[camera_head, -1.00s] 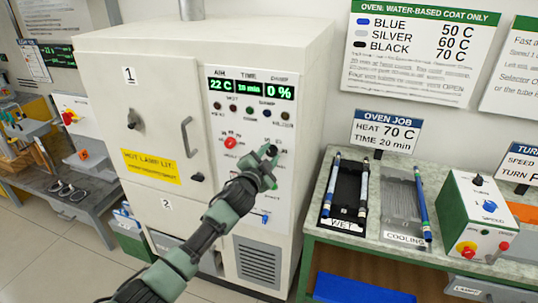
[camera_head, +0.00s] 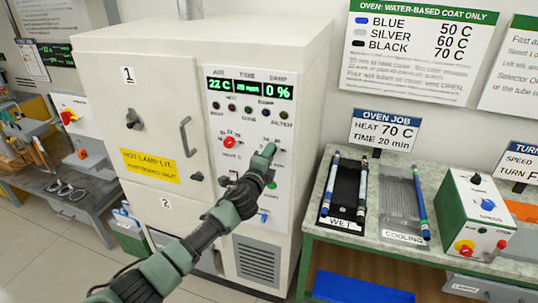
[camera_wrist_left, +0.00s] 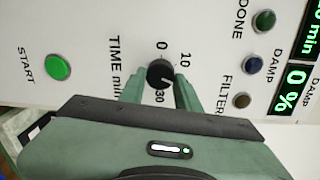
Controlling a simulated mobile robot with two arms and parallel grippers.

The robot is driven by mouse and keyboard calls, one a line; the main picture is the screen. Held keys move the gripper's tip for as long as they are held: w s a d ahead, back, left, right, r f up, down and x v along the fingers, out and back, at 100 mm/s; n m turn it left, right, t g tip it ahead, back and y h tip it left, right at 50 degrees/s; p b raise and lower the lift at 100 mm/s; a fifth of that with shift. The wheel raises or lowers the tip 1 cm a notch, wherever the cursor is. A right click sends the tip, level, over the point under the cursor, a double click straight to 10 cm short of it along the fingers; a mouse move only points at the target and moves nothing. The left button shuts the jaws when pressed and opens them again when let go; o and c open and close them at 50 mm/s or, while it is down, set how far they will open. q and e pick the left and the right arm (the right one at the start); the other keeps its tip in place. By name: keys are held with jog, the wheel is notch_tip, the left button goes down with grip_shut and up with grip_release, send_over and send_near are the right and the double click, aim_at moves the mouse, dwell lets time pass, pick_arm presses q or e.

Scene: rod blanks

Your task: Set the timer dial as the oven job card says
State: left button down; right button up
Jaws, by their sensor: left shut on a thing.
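The timer dial (camera_wrist_left: 161,74) is a small black knob on the white oven panel, under the label TIME min with marks 0, 10 and 30 around it. My left gripper (camera_head: 266,154) is at the panel, its fingers on either side of the dial, shut on it. The gripper largely hides the dial in the head view. The knob's pale pointer mark faces roughly right in the wrist view. The oven display (camera_head: 250,87) shows 22 C, what looks like 20 min, and 0 %. The oven job card (camera_head: 384,132) reads HEAT 70 C, TIME 20 min. My right gripper is out of view.
A red knob (camera_head: 229,142) sits left of the gripper on the panel. The green START button (camera_wrist_left: 58,67) is beside the dial. A bench at right holds the WET tray (camera_head: 341,223), the COOLING rack (camera_head: 402,237) and a green-and-white control box (camera_head: 456,215).

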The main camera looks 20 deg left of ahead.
pick_arm(q)
jog(key=shift+f+m, duration=0.15)
jog(key=shift+m, duration=0.45)
jog(key=c, duration=1)
grip_release()
jog(key=s, duration=0.5)
jog(key=s+b, duration=0.1)
jog(key=s, duration=0.1)
jog(key=shift+s+r, duration=0.25)
jog(key=shift+s, duration=0.15)
